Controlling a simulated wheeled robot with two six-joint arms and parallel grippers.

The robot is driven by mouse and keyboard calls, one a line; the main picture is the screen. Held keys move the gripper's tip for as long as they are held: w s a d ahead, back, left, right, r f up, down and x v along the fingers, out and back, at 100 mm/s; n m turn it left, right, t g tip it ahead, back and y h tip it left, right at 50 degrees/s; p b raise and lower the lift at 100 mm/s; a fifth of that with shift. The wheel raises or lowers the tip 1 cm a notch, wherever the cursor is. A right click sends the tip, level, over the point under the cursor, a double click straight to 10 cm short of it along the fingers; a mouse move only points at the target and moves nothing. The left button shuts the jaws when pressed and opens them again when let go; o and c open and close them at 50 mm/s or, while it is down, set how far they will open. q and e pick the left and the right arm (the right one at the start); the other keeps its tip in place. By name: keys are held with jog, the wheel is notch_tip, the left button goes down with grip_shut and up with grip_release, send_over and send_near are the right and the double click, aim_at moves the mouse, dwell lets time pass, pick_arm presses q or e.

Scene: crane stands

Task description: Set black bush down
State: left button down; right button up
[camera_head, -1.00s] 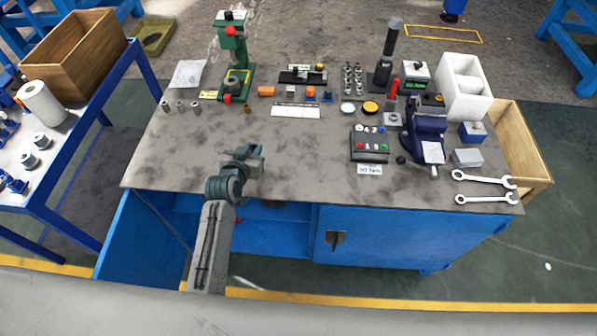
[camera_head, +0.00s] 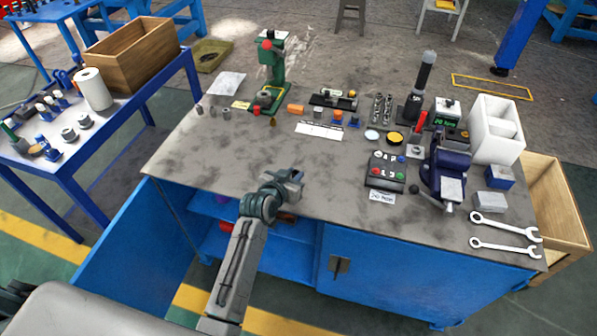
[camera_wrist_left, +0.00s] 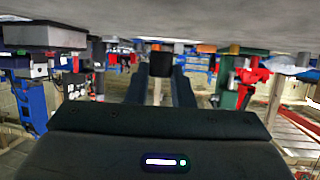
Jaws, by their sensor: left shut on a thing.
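My left gripper (camera_head: 292,178) is over the front part of the grey workbench top (camera_head: 225,160), left of the bench's middle. In the left wrist view, its two dark fingers (camera_wrist_left: 160,82) are shut on a small black bush (camera_wrist_left: 160,63). The bush is close to the bench surface, which fills the top of that upside-down view; I cannot tell whether it touches. In the head view the bush is hidden by the gripper. My right gripper is not in view.
A green press (camera_head: 272,78) stands at the back left. A keypad box (camera_head: 386,171), a blue vise (camera_head: 449,175) and two wrenches (camera_head: 505,235) are on the right. Small grey bushes (camera_head: 212,112) stand at the back left edge. The left front of the bench is clear.

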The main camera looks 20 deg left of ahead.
pick_arm(q)
jog(key=w, duration=0.4)
jog(key=shift+d+f, duration=0.15)
jog(key=shift+d, duration=0.1)
jog(key=shift+f+p, duration=0.45)
jog(key=shift+f, duration=1.35)
jog(key=shift+f, duration=0.1)
jog(key=c, duration=1.3)
grip_release()
jog(key=shift+o, duration=0.2)
jog(key=b+v, duration=0.1)
jog(key=v, duration=1.1)
jog(key=shift+r, duration=0.25)
